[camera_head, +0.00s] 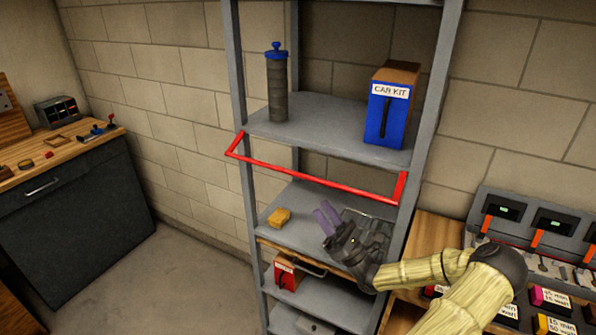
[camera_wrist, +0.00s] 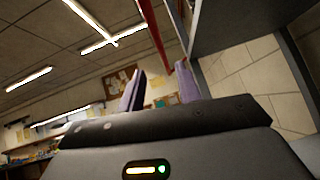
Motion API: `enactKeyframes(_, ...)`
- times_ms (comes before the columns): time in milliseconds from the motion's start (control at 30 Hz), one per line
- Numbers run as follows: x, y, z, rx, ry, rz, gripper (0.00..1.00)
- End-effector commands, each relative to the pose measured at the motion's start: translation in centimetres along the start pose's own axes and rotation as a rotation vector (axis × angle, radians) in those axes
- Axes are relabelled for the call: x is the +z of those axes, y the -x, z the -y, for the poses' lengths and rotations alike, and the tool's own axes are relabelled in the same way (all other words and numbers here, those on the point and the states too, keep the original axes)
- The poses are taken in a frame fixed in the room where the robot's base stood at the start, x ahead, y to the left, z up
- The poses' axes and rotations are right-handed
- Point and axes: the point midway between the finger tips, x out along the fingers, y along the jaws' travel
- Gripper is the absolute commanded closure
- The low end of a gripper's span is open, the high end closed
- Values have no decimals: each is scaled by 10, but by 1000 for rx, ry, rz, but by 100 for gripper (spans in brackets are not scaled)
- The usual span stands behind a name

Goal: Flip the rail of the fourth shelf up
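The red rail (camera_head: 320,181) is a bar with a short side arm at each end, fixed to the grey shelf unit's uprights. It hangs at the front, just below the edge of the shelf (camera_head: 325,125) that holds a bottle and a box. My gripper (camera_head: 326,216) has purple fingers, spread apart and empty. It is below the rail's middle-right part, pointing up and left, in front of the shelf below. In the wrist view the fingers (camera_wrist: 160,88) stand apart, and the red rail (camera_wrist: 156,35) runs above and between them. I see no contact with the rail.
A blue-capped dark bottle (camera_head: 277,85) and a blue CAR KIT box (camera_head: 388,105) stand on the upper shelf. A yellow block (camera_head: 279,217) lies on the shelf below. A workbench (camera_head: 75,195) is at left; a wooden bench (camera_head: 440,240) with chargers is at right.

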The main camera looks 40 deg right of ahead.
Motion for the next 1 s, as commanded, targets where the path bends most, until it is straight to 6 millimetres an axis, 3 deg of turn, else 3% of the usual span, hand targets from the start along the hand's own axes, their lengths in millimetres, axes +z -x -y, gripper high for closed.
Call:
enactKeyframes(100,2,-24,-1,3,0,-1,66)
enactKeyframes(600,1,-110,-1,3,-1,-1,66)
enactKeyframes(767,1,-121,1,-2,2,-1,66)
enactKeyframes(1000,2,-122,2,-5,5,0,66)
